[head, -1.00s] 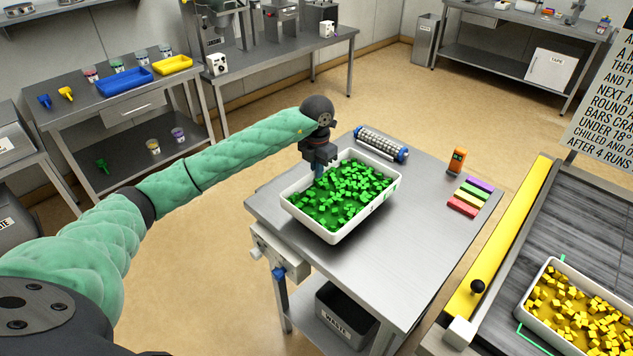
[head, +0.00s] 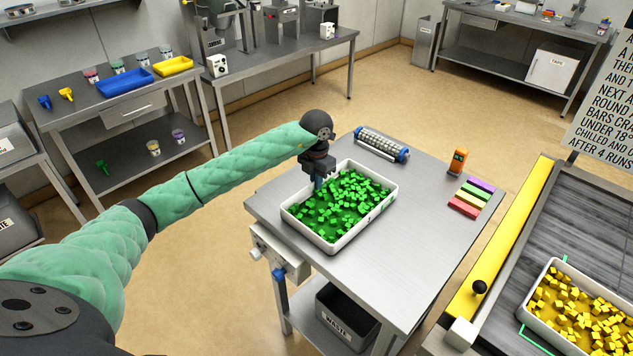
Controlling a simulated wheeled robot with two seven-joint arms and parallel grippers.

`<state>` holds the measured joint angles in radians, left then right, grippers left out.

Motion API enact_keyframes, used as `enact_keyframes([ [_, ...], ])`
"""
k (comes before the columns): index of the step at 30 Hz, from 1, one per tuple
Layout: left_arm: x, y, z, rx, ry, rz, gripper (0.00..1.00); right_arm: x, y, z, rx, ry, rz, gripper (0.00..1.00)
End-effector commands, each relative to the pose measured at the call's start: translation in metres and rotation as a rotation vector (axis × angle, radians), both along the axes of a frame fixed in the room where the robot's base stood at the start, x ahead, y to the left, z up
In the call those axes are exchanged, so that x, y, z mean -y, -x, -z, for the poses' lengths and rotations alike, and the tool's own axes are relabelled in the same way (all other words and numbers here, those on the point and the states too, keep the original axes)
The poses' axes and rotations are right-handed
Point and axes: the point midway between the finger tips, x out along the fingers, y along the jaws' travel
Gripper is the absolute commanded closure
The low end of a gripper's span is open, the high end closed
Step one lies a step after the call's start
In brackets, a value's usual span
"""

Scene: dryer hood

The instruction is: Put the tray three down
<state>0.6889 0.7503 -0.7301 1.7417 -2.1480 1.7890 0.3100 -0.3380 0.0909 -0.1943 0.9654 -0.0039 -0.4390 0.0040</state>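A white tray (head: 341,246) full of small green cubes is at the left part of the steel table, in the head view. It looks level and at or very near the tabletop; I cannot tell if a thin gap remains. My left gripper (head: 319,183) reaches down at the tray's far left rim and appears shut on it. The fingertips are partly hidden by the rim and cubes. My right gripper is out of view. A second white tray (head: 531,323) with yellow cubes sits at the lower right.
The steel table (head: 425,250) also bears a spiked roller (head: 381,145), an orange device (head: 457,161) and coloured bars (head: 472,198). Its surface right of the green tray is clear. A conveyor with a yellow edge (head: 507,240) runs along the right. A waste bin (head: 345,318) stands below.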

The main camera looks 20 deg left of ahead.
Motion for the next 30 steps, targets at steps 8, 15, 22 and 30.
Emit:
enact_keyframes([
  [8, 0.000, 0.000, 0.000, 0.000, 0.000, 0.000, 0.74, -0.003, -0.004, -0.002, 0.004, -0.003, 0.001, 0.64],
  [15, 0.000, 0.000, -0.002, 0.000, 0.000, 0.000, 0.74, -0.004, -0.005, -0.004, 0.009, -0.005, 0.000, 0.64],
  [22, -0.001, 0.000, -0.033, 0.003, -0.001, 0.000, 0.74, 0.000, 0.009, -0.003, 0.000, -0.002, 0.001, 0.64],
  [30, -0.001, -0.001, -0.085, 0.003, -0.001, 0.000, 0.74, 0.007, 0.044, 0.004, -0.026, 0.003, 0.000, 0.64],
])
